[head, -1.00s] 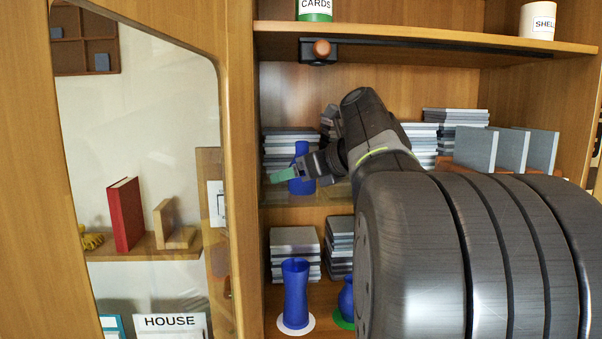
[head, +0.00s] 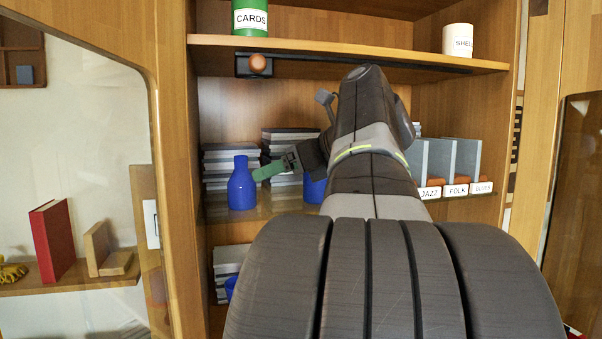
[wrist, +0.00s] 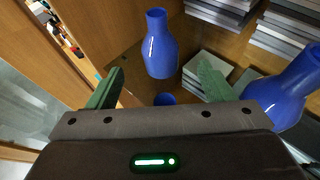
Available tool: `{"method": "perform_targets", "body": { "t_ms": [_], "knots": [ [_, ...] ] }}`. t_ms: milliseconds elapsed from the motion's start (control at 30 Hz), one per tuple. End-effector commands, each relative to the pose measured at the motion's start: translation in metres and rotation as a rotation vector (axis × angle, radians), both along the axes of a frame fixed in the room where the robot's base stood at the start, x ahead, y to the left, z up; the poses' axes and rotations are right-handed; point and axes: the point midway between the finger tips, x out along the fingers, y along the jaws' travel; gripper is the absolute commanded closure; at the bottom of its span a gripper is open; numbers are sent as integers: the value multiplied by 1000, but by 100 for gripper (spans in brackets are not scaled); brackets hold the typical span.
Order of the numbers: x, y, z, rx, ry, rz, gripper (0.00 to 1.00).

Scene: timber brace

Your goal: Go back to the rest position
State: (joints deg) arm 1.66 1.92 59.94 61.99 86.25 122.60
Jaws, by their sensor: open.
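My gripper shows in the head view (head: 268,170) as a green finger in front of the cabinet shelves. In the wrist view my gripper (wrist: 158,84) has its two green fingers wide apart with nothing between them. A blue bottle-shaped vase (head: 242,184) stands upright on the middle shelf, just left of the finger; a blue vase also shows beyond the fingers in the wrist view (wrist: 160,50). A second blue vase (head: 314,190) is partly hidden behind my gripper. My arm covers the middle of the head view.
The upper shelf board (head: 350,55) holds a green CARDS tin (head: 250,18) and a white tin (head: 457,40). Grey record stacks (head: 288,142) stand behind the vases. Labelled dividers (head: 466,160) stand right. A glass door (head: 85,180) is left.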

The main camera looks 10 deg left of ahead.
Motion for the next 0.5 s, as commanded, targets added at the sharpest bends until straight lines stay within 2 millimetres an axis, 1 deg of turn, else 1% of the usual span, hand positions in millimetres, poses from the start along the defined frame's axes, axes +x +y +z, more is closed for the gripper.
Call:
{"method": "perform_targets", "body": {
  "t_ms": [333,500],
  "knots": [
    [0,0,0,0,0,1,25],
    [3,9,-4,-1,3,2,25]
  ]
}}
